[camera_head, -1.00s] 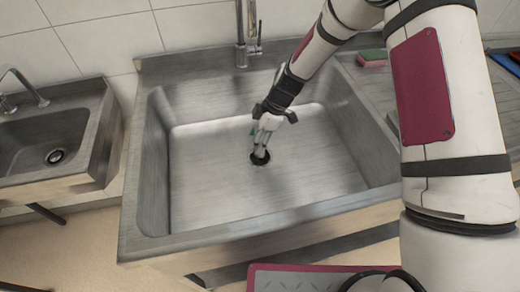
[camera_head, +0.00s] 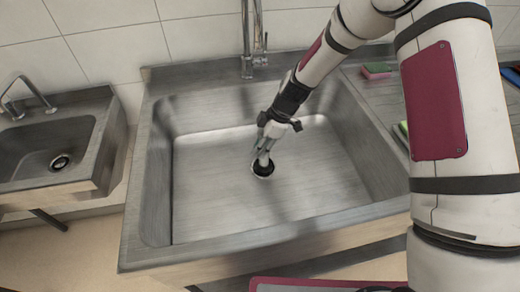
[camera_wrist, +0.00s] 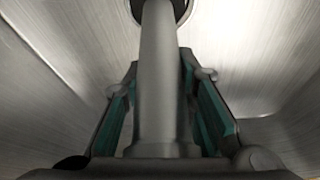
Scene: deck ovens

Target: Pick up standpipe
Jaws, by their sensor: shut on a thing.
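The standpipe (camera_wrist: 157,85) is a grey tube between the two teal-padded fingers of my gripper (camera_wrist: 160,110) in the wrist view. Its far end meets the dark round drain (camera_wrist: 180,8) of the large sink. In the head view the standpipe (camera_head: 264,160) shows as a short pale tube at the drain (camera_head: 263,169), below my gripper (camera_head: 267,145). My gripper is shut on the standpipe. The fingers hide part of the tube in the head view, and I cannot tell whether its end is seated in the drain.
The large steel sink (camera_head: 215,205) has bare walls around my arm. A tap (camera_head: 247,45) stands at its back edge. A smaller basin (camera_head: 40,150) is to the left. Sponges (camera_head: 376,71) lie on the drainboard at the right.

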